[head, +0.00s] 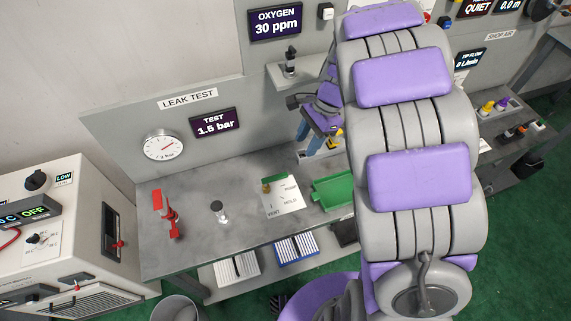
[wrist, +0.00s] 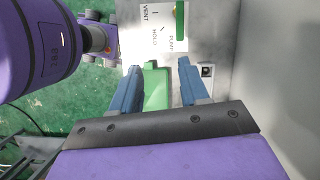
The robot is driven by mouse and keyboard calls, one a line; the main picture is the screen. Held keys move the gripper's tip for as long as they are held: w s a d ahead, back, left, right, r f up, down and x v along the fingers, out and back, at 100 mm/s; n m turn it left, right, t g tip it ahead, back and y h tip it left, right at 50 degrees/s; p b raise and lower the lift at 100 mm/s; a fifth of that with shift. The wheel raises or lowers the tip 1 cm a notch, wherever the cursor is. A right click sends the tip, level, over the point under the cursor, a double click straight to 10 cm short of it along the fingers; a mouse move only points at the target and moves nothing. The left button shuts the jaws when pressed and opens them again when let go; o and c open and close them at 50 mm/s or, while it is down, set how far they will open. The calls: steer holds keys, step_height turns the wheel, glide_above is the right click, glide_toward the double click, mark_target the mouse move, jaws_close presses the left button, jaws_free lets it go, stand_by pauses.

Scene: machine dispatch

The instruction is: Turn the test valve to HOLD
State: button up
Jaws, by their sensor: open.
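In the head view my arm partly hides the gripper, above the bench.
A green tray (head: 330,192) sits right of the plate, and shows between my fingers in the wrist view (wrist: 156,90). A red valve (head: 169,216) and a small metal fitting (head: 219,212) stand left on the bench. A gauge (head: 163,146) and a 1.5 bar display (head: 215,123) are on the back panel.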

steer(key=m, duration=0.2)
glide_toward(279, 175)
steer(key=shift+y, duration=0.4)
steer(key=x, duration=0.2)
steer(key=b+x, duration=0.1)
steer(key=x, duration=0.1)
steer(key=d+x, duration=0.1)
steer(key=x, duration=0.1)
steer(key=shift+f, duration=0.25)
steer(key=shift+b+x, duration=0.35)
steer(key=shift+x, duration=0.6)
steer(key=shift+a+r, duration=0.1)
steer(key=shift+a, duration=0.05)
jaws_close()
